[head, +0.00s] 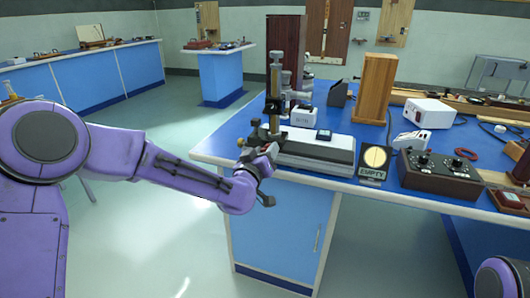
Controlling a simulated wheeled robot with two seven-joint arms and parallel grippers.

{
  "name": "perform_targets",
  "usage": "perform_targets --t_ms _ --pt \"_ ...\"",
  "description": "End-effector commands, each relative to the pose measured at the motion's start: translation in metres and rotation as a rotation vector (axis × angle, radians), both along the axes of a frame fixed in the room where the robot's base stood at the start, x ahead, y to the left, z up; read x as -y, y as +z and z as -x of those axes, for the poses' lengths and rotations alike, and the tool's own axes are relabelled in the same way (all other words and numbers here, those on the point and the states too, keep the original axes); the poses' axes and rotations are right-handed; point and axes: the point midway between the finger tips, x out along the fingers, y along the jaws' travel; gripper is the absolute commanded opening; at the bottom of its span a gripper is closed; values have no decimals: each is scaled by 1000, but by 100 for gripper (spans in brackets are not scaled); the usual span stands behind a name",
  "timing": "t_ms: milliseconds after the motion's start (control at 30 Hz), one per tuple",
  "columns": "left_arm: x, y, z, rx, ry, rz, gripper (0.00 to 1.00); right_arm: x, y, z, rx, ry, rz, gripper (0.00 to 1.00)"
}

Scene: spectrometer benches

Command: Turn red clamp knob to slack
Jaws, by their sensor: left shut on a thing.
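My left gripper (264,160) is at the front left corner of the blue bench, at the base of an upright brass and black stand (274,90). Its jaws are closed on the red clamp knob (269,149). Only a small bit of red shows, and the fingers hide the rest of the knob. I cannot tell which way the knob is turned. My right gripper is out of view.
A long grey and white instrument (318,153) lies just right of the gripper. A round dial on a labelled stand (374,162) and a dark knobbed box (438,175) stand farther right on the blue bench (218,148). The floor left of it is clear.

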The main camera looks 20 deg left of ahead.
Motion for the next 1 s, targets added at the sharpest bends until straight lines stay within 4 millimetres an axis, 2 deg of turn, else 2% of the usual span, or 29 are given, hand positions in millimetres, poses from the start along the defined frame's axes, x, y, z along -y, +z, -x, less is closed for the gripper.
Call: perform_targets --t_ms 1000 --pt "-1 -2 0 -31 1 924 14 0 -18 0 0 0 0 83"
